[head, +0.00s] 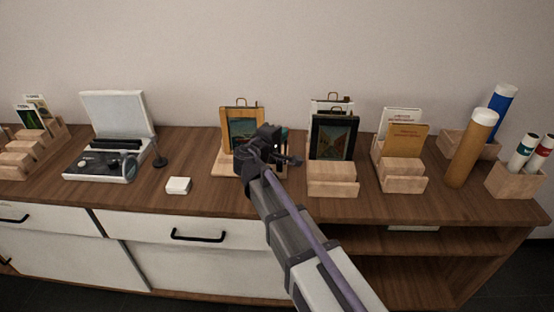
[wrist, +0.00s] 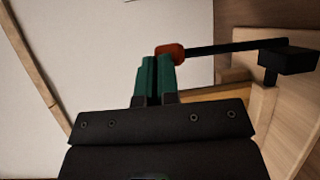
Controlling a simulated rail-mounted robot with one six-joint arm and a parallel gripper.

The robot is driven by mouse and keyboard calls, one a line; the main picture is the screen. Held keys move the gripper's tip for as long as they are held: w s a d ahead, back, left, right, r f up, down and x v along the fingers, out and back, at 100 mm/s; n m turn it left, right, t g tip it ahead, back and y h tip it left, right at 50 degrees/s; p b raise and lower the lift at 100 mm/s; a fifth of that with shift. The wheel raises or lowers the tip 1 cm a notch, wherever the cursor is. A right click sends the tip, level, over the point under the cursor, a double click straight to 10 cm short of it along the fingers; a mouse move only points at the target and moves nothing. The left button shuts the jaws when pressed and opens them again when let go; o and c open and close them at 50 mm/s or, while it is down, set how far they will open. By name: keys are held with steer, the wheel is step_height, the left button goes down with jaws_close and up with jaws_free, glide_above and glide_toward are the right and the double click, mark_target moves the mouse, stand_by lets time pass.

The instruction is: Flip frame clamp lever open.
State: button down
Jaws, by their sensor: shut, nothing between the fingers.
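In the wrist view a black clamp lever (wrist: 235,46) runs from a black block (wrist: 288,60) on the right to an orange-red knob (wrist: 170,53) at its left end. My gripper (wrist: 155,62) has its green fingers closed together with nothing between them. Their tips are right by the knob and overlap its lower edge in the picture; I cannot tell whether they touch. In the head view my gripper (head: 289,150) is at the right side of a wooden-framed picture (head: 241,127) on a wooden stand. My arm hides part of the stand, and the lever cannot be made out there.
To the right stand a dark framed picture (head: 332,137) in a wooden holder, a card holder (head: 403,180) and a tan tube (head: 470,150). To the left are a small white box (head: 178,185) and an open record player (head: 103,160). The front of the wooden tabletop (head: 215,203) is clear.

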steer(key=shift+w+r, duration=0.1)
steer(key=shift+w, duration=0.1)
stand_by(0.3)
steer(key=shift+s+a, duration=0.1)
steer(key=shift+s, duration=0.05)
steer(key=r+p+v, duration=0.1)
steer(key=p+v, duration=0.3)
steer(key=v, duration=2)
steer(key=shift+d+r, duration=0.25)
steer(key=shift+r, duration=0.1)
steer(key=s+d+f+m+g+y+p, duration=0.35)
steer(key=d+f+g, duration=0.25)
steer(key=f+g, duration=0.2)
steer(key=s+d+r+m+g+y+p, duration=0.1)
steer(key=d+m+g+y+p, duration=0.2)
steer(key=d, duration=0.6)
steer(key=s+d+r+m+g+y+p, duration=0.2)
steer(key=d+m+g+y+p, duration=0.1)
steer(key=d, duration=0.6)
steer(key=shift+s+m+p, duration=0.2)
steer(key=shift+m+p, duration=0.45)
steer(key=shift+m, duration=0.5)
